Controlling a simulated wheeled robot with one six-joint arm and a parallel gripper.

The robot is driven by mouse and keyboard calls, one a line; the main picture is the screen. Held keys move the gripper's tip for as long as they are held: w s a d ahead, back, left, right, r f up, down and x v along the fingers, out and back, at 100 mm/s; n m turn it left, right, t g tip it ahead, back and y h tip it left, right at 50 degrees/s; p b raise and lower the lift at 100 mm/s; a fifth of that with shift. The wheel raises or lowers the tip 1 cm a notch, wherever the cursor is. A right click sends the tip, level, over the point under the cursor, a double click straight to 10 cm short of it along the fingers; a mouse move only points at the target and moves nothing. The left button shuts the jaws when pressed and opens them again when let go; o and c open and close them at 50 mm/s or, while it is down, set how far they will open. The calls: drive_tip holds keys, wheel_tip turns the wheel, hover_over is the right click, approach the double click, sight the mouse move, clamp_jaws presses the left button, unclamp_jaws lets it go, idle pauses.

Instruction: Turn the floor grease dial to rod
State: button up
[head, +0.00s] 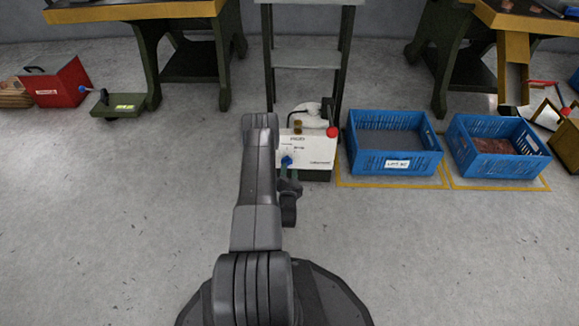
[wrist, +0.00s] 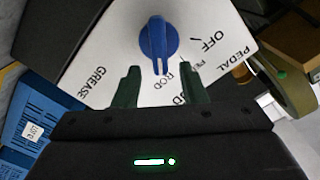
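The blue dial (head: 286,161) is on the front of a low white-faced unit (head: 316,151) on the floor. In the wrist view the dial (wrist: 157,40) is upright in the picture, its slotted end pointing down, a little left of the small "ROD" lettering. The white face (wrist: 100,50) also carries the words "GREASE", "OFF" and "PEDAL", tilted in this view. My gripper (wrist: 160,88) is open, with its dark green fingers apart on either side, just short of the dial. Nothing is between the fingers. In the head view my gripper (head: 289,178) is right at the dial, partly hidden by my arm.
A blue crate (head: 393,168) and a second blue crate (head: 520,180) stand right of the unit. A grey stand (head: 307,57) rises behind it. A red case (head: 58,86) and a green pedal box (head: 119,106) are at far left.

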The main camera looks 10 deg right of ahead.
sight(290, 166)
drive_tip(key=p+v, duration=0.3)
drive_tip(key=v, duration=0.8)
drive_tip(key=shift+w, duration=0.1)
drive_tip(key=b+x, duration=0.4)
drive_tip(key=x, duration=0.9)
drive_tip(key=shift+f, duration=0.1)
drive_tip(key=shift+w+d+b, duration=0.15)
drive_tip(key=shift+w+b, duration=0.15)
drive_tip(key=shift+w, duration=0.1)
drive_tip(key=shift+s, duration=0.1)
